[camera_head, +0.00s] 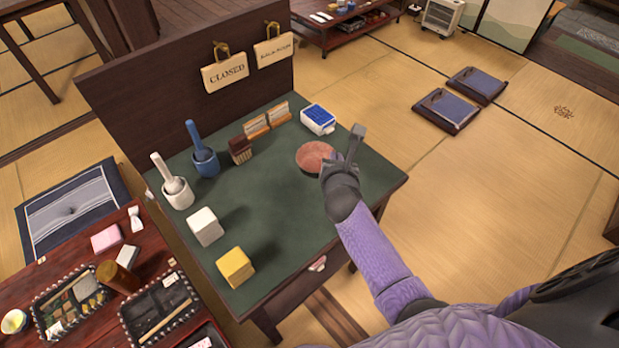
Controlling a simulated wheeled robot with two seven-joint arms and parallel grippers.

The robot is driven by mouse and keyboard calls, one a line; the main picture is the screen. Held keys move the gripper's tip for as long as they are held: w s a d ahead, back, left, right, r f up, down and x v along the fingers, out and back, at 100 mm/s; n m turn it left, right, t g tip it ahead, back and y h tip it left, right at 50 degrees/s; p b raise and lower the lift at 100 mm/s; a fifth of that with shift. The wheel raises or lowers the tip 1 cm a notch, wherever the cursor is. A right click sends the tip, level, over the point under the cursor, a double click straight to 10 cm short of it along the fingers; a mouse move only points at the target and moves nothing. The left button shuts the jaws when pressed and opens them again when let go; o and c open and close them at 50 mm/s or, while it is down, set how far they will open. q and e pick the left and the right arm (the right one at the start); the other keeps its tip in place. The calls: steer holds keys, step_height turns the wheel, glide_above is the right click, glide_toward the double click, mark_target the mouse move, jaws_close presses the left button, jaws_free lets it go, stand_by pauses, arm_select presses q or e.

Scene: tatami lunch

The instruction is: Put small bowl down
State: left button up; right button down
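A small round reddish-brown bowl (312,156) is at the right part of the green-topped table (275,215). My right gripper (356,144) is at its right edge, with my purple-sleeved arm reaching in from the lower right. The gripper hides part of the bowl's right side. I cannot tell whether the fingers are closed on its rim, or whether the bowl touches the table top. My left gripper is not in view.
A blue-and-white box (318,119), card holders (268,122), two mortars with pestles (205,160), a white block (205,226) and a yellow block (235,267) stand on the table. The table's middle is clear. A red table (90,254) with trays is at lower left.

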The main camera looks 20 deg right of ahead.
step_height(320, 180, down, 8)
steer(key=b, duration=0.4)
steer(key=shift+f+b, duration=0.15)
steer(key=shift+b, duration=0.25)
steer(key=shift+r, duration=0.3)
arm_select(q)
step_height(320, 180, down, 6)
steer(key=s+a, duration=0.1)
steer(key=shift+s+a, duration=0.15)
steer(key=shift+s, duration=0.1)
arm_select(e)
steer(key=shift+f, duration=0.1)
steer(key=c, duration=0.8)
jaws_free()
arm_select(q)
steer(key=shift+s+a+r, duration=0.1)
arm_select(e)
steer(key=shift+r+p, duration=0.2)
steer(key=shift+p, duration=0.15)
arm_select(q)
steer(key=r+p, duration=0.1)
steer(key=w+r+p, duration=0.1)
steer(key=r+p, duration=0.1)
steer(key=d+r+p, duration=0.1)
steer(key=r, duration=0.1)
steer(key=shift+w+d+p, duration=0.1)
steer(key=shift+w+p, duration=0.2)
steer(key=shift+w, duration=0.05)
arm_select(e)
steer(key=v, duration=1.2)
